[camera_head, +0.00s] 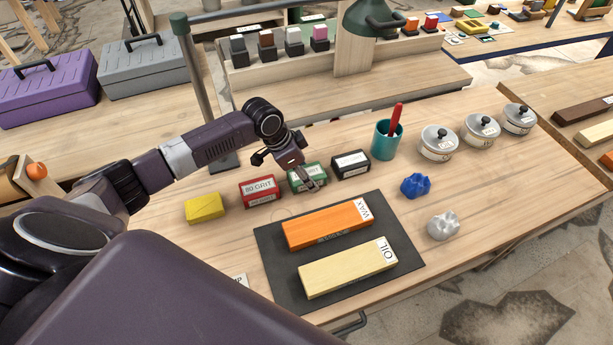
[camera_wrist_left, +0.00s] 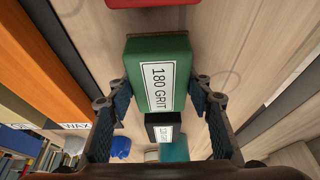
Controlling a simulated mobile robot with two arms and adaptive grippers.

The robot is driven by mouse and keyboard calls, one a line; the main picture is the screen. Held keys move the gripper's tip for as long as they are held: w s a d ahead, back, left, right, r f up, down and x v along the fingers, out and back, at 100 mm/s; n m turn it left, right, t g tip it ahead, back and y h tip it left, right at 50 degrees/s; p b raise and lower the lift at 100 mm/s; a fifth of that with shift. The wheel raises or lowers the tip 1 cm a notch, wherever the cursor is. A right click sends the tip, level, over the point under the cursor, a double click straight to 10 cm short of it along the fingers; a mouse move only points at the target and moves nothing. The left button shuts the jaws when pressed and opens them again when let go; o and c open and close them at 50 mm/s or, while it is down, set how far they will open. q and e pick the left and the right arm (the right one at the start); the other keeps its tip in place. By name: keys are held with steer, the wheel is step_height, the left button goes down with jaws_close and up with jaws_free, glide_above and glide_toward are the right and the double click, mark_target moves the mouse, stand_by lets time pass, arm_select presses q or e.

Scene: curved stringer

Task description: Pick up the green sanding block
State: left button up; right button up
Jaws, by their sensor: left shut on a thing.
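The green sanding block (camera_head: 300,181) lies on the workbench in a row of blocks, between a red block and a black block. In the left wrist view the green block (camera_wrist_left: 158,75) shows a white label reading 180 GRIT. My left gripper (camera_head: 308,182) is at the green block from above. In the left wrist view its two fingers (camera_wrist_left: 160,98) stand on either side of the block, shut on it. I cannot tell whether the block is off the bench. My right gripper is in neither view.
The red 80 grit block (camera_head: 258,190) and black block (camera_head: 350,164) stand close on either side. A yellow block (camera_head: 204,208) is farther left. A dark mat (camera_head: 285,268) with orange and pale wood pieces lies in front. A teal cup (camera_head: 385,143) and lidded jars (camera_head: 438,143) stand right.

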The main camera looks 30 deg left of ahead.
arm_select(q)
steer(key=shift+b, duration=0.35)
step_height(320, 180, up, 20)
steer(key=b, duration=0.1)
steer(key=shift+r+b, duration=0.25)
steer(key=shift+b, duration=0.05)
